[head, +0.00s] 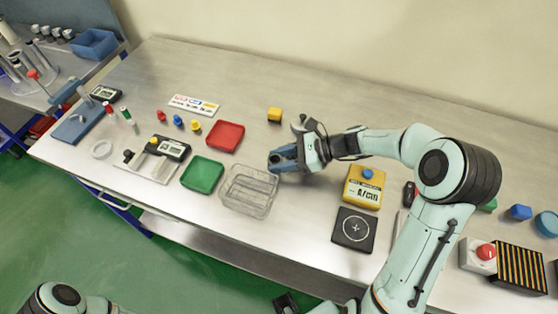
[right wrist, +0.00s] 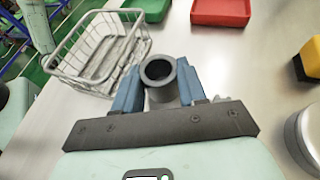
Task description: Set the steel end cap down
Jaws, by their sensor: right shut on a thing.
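My right gripper (head: 276,160) is shut on a dark grey, hollow round piece, which I take for the steel end cap (right wrist: 158,72). In the right wrist view the piece sits between the two blue fingers (right wrist: 157,88), its open round end facing the camera. In the head view the gripper is just right of the wire basket (head: 249,190), over bare table. I cannot tell whether the piece touches the table.
A green tray (head: 202,174) and a red tray (head: 226,136) lie left of the gripper. A yellow block (head: 274,114) and a round silver part (head: 299,122) are behind it. A yellow meter (head: 364,186) and a black square plate (head: 354,229) lie to the right.

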